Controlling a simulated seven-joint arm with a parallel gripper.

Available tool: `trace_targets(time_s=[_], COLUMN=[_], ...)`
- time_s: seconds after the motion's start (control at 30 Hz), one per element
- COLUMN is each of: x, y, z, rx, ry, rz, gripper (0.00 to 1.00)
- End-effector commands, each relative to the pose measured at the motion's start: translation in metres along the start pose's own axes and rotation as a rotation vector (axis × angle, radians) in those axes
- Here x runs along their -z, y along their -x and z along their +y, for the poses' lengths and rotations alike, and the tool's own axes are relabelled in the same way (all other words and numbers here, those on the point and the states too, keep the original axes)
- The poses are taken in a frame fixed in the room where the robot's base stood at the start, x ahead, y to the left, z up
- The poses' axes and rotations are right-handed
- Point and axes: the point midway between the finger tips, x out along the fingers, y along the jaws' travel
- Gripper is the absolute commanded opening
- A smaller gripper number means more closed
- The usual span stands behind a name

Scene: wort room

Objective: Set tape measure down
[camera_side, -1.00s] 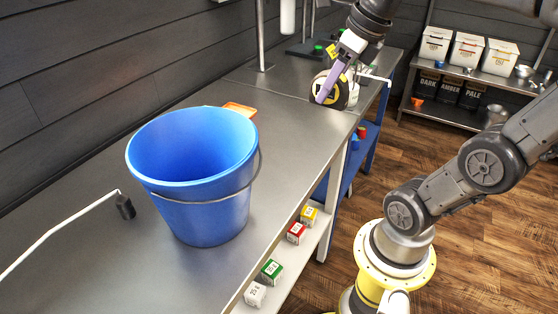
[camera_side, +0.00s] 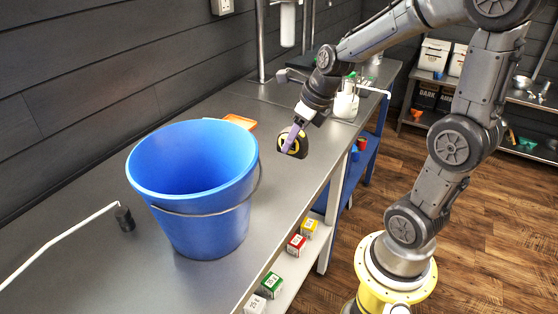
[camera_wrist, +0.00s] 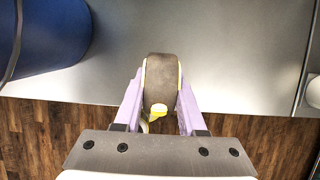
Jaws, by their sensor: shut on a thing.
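The tape measure (camera_side: 294,143) is black and yellow and sits between the purple fingers of my gripper (camera_side: 291,139). In the side view it is over the steel counter (camera_side: 285,185), right of the blue bucket. I cannot tell whether it touches the surface. In the wrist view the tape measure (camera_wrist: 161,88) shows edge-on, its dark rounded body between both fingers of my gripper (camera_wrist: 160,98), with a yellow part at its near end. The counter (camera_wrist: 230,60) lies behind it and its front edge runs below.
A large blue bucket (camera_side: 205,225) stands on the counter, left of my gripper; it also shows in the wrist view (camera_wrist: 55,35). An orange item (camera_side: 240,121) lies behind it. Small labelled boxes (camera_side: 297,245) sit on the shelf below. The counter right of the bucket has free room.

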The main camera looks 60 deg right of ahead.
Motion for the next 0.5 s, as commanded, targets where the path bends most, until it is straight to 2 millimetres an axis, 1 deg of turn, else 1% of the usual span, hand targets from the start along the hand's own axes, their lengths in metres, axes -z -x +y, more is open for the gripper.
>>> trace_targets(time_s=[0.03,0.1,0.2,0.3,0.43,0.5], x=[-0.002,-0.006,-0.012,-0.016,-0.019,-0.020], y=[-0.013,-0.029,-0.046,-0.058,-0.065,-0.072], z=[-0.002,-0.005,-0.009,-0.011,-0.013,-0.014], rx=[-0.004,-0.002,-0.002,-0.001,-0.001,-0.001], ry=[-0.001,0.000,0.000,0.001,0.001,0.000], rz=[0.006,0.005,0.003,0.000,-0.002,0.000], gripper=[0.00,0.00,0.00,0.00,0.00,0.00])
